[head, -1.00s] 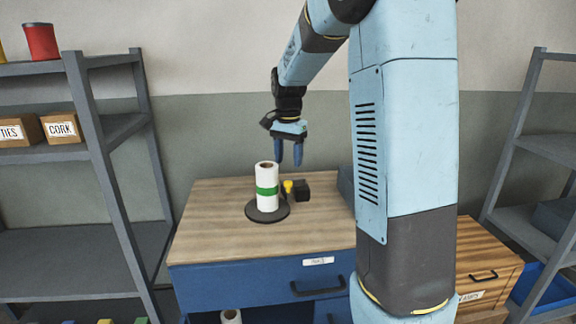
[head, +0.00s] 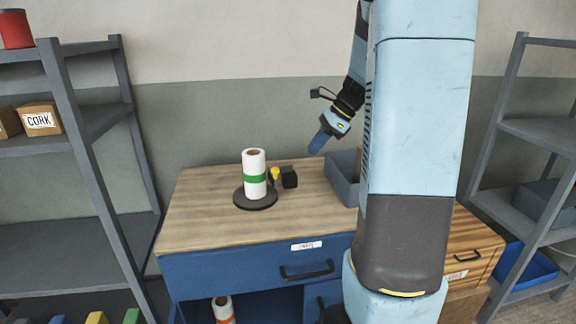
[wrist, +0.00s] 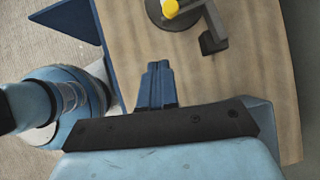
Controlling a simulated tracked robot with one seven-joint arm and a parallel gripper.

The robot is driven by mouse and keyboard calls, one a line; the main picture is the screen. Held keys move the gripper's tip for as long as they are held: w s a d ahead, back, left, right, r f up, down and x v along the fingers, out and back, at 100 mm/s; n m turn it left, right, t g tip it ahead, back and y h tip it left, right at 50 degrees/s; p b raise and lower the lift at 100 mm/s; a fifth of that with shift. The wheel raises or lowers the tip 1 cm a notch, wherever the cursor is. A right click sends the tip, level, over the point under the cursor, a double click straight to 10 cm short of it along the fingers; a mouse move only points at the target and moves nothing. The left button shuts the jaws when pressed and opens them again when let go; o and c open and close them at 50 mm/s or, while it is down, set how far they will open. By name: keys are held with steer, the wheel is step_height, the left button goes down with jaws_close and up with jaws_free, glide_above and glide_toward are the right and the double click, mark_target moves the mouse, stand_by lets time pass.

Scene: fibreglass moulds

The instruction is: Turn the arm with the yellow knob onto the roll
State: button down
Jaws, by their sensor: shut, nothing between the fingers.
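The white roll (head: 255,181) with a green band stands upright on a dark round base (head: 250,204) on the wooden top. The yellow knob (head: 275,173) is just right of the roll, beside a black block (head: 289,177). I cannot tell whether the knob's arm touches the roll. In the wrist view the yellow knob (wrist: 170,8) is at the top edge, with a grey bar (wrist: 214,18) leading to the dark block; the roll is not visible there. My gripper (head: 317,146) is shut and empty, above and right of the block. Its fingers (wrist: 157,68) point toward the bench.
A grey bin (head: 341,186) stands on the bench right of the block, partly hidden by my arm. The bench top (head: 205,215) is clear to the left and front. Grey shelves stand at both sides.

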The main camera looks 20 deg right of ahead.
steer(key=w+a+f+m+t, duration=0.1)
steer(key=w+a+f+m, duration=0.1)
steer(key=w+a+f, duration=0.2)
step_height(320, 180, down, 3)
steer(key=a, duration=0.2)
steer(key=shift+w+a+f+m+t+y, duration=0.2)
steer(key=shift+w+a+m+t+y, duration=0.1)
steer(key=shift+a+y, duration=0.1)
stand_by(0.3)
steer(key=shift+d, duration=0.2)
